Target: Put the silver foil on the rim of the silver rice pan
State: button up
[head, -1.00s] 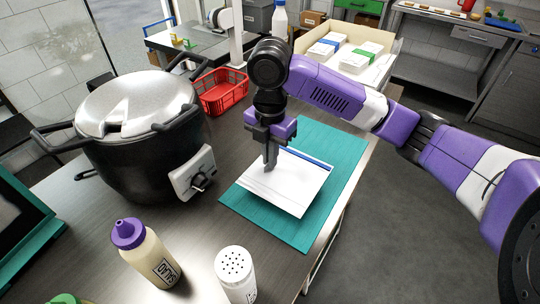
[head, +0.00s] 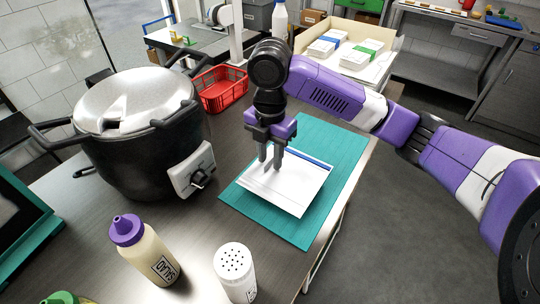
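A pale flat sheet (head: 298,192) with a blue strip along its far edge lies on a teal mat (head: 322,142); I cannot tell for sure whether it is the silver foil. My gripper (head: 270,167) points down over the left part of this sheet. Its two fingers are apart with nothing seen between them, and I cannot tell whether the tips touch the sheet. A big black cooker (head: 130,165) stands to the left, with a shiny silver top (head: 135,95) that has a notch at its front. I cannot tell whether this top is a lid or the rice pan.
A squeeze bottle with a purple cap (head: 147,255) and a white shaker (head: 234,275) stand at the front of the table. An open box with packs (head: 345,55) is at the back. The table's right edge runs beside the mat.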

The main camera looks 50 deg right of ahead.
jog(key=shift+r, duration=0.1)
notch_tip(320, 180, up, 8)
jog(key=shift+f, duration=0.2)
dwell(0.8)
